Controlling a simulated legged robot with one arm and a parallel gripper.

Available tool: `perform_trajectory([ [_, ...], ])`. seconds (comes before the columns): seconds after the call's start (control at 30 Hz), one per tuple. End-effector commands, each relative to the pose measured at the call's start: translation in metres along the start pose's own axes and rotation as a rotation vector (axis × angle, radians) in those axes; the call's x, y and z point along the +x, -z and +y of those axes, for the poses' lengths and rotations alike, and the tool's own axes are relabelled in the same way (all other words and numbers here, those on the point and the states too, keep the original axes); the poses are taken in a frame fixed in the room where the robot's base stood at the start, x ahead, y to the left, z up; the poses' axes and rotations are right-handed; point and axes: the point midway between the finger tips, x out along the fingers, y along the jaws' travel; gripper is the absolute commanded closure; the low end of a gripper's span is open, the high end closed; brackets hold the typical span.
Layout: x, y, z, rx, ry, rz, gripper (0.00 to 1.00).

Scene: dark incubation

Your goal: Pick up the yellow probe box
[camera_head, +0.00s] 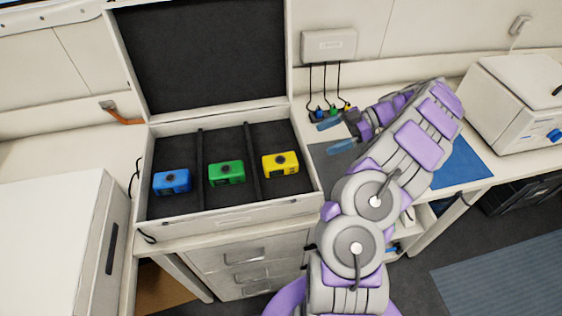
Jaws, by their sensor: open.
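The yellow probe box (281,164) sits in the right compartment of an open white case (237,213) with a dark lining. A green box (227,173) lies in the middle compartment and a blue box (172,182) in the left one. Dark dividers separate them. My gripper (333,135) is open and empty, with its two blue fingertips pointing left. It is to the right of the case and apart from the yellow box, over the counter.
The case's raised lid (200,52) stands at the back. A white wall unit (328,45) has cables running down to small blue, green and yellow plugs behind my gripper. A white device (519,103) stands at the right, beside a blue mat (458,162). A white cabinet (58,245) is at the left.

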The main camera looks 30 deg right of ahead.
Motion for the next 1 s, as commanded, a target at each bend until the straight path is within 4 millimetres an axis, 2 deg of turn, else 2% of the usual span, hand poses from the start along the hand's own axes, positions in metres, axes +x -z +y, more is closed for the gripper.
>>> perform_trajectory([
  [0.57, 0.024, -0.005, 0.001, -0.004, -0.003, 0.004, 0.08],
  [0.77, 0.045, -0.005, 0.001, -0.003, -0.001, 0.005, 0.08],
  [1.0, 0.079, -0.003, 0.000, -0.004, 0.001, 0.008, 0.08],
])
